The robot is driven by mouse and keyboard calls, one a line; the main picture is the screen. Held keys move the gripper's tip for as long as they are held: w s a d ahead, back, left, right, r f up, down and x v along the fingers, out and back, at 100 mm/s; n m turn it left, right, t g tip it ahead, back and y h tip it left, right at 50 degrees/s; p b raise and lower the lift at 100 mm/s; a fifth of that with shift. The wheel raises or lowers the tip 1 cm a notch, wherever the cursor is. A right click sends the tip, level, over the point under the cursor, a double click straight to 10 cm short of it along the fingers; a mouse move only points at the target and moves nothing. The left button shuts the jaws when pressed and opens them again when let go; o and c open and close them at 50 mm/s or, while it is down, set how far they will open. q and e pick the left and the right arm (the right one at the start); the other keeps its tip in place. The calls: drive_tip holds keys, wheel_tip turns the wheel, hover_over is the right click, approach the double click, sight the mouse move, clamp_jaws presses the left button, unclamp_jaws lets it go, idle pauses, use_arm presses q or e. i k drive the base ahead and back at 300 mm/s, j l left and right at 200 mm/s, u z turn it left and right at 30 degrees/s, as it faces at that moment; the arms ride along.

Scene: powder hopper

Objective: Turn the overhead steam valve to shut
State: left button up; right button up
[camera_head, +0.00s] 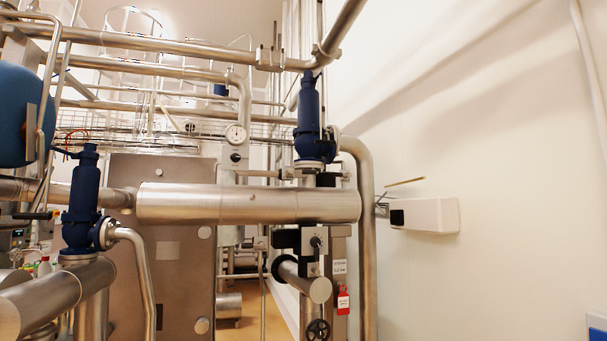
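Several valves show, and I cannot tell for sure which one is the overhead steam valve. A tall dark blue valve body (309,120) stands upright at upper centre, on the pipework above a thick horizontal steel pipe (235,203). Below that pipe is a grey valve block with a black knob (316,241). A white label (340,267), its print too small to read surely, and a red tag (343,300) are beside it on the right. A black handwheel (318,329) is partly cut off at the bottom edge. Neither of my grippers is in view.
A second dark blue valve (83,205) stands at left, near a blue round vessel (22,112). A pressure gauge (236,134) is at centre. A vertical pipe (367,270) runs right of the valves.

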sight(290, 171)
drive_tip(key=i+l+u, duration=0.25)
drive_tip(key=u, duration=0.25)
drive_tip(key=i+l+u, duration=0.2)
drive_tip(key=u, duration=0.25)
drive_tip(key=i+l+u, duration=0.1)
drive_tip(key=l+u, duration=0.4)
